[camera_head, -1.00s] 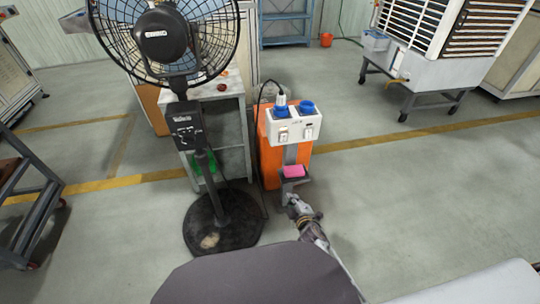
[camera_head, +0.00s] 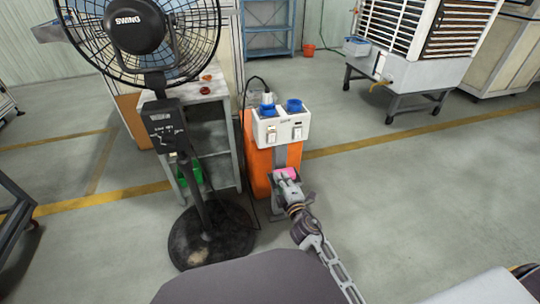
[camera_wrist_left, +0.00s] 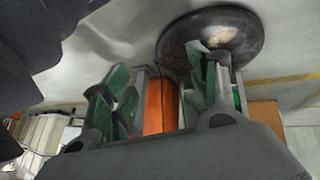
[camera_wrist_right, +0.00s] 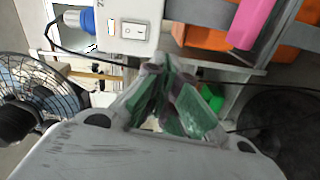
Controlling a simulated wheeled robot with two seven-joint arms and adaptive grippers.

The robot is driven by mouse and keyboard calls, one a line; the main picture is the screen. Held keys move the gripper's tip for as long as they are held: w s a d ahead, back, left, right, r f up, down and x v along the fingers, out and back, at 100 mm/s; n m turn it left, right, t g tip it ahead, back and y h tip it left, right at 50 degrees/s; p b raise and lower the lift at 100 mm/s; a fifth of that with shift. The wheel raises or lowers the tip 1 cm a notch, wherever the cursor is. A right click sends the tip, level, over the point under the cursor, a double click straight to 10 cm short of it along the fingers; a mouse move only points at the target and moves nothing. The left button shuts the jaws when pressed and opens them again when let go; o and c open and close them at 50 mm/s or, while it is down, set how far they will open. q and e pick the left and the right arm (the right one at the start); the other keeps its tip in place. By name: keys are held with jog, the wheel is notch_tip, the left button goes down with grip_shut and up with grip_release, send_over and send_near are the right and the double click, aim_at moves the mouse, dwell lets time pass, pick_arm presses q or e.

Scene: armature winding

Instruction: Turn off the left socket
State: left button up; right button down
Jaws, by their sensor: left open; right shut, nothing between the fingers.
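A white socket box (camera_head: 281,124) sits on top of an orange stand (camera_head: 258,165). Its left socket holds a plug (camera_head: 267,99); its right blue socket (camera_head: 294,106) looks empty. The left switch (camera_head: 270,137) is below the plug, and the right switch (camera_head: 297,133) is beside it. In the right wrist view the white rocker switch (camera_wrist_right: 134,30) shows near the blue plug (camera_wrist_right: 78,20). My right gripper (camera_head: 284,173) is shut and empty, below the box and apart from the switches. My left gripper (camera_wrist_left: 163,88) is open and empty; it is out of the head view.
A black floor fan (camera_head: 205,240) stands close to the left of the stand. A pink block (camera_head: 291,172) sits at the stand's front, partly hidden by my right gripper. A black cord (camera_head: 245,95) loops left of the box.

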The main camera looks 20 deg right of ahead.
pick_arm(q)
jog(key=shift+w+d+r+t+h+b, duration=0.2)
jog(key=shift+r+b, duration=0.25)
jog(key=shift+b, duration=0.35)
jog(key=shift+w+d+r+t+h+b, duration=0.15)
jog(key=shift+r+b, duration=0.25)
jog(key=shift+b, duration=0.4)
pick_arm(e)
jog(key=shift+n+t, duration=0.8)
jog(key=shift+w+r, duration=0.15)
jog(key=shift+r, duration=2.1)
jog(key=shift+w, duration=0.1)
jog(key=p, duration=0.2)
send_near(272, 138)
jog(key=shift+w+a+r, duration=0.65)
jog(key=shift+w+a, duration=0.15)
jog(key=shift+w, duration=0.9)
pick_arm(q)
jog(key=shift+a+r+b, duration=0.15)
jog(key=shift+r+b, duration=0.15)
jog(key=shift+r, duration=0.85)
pick_arm(e)
jog(key=shift+w+r, duration=0.2)
jog(key=shift+w, duration=1.5)
jog(key=shift+a, duration=0.1)
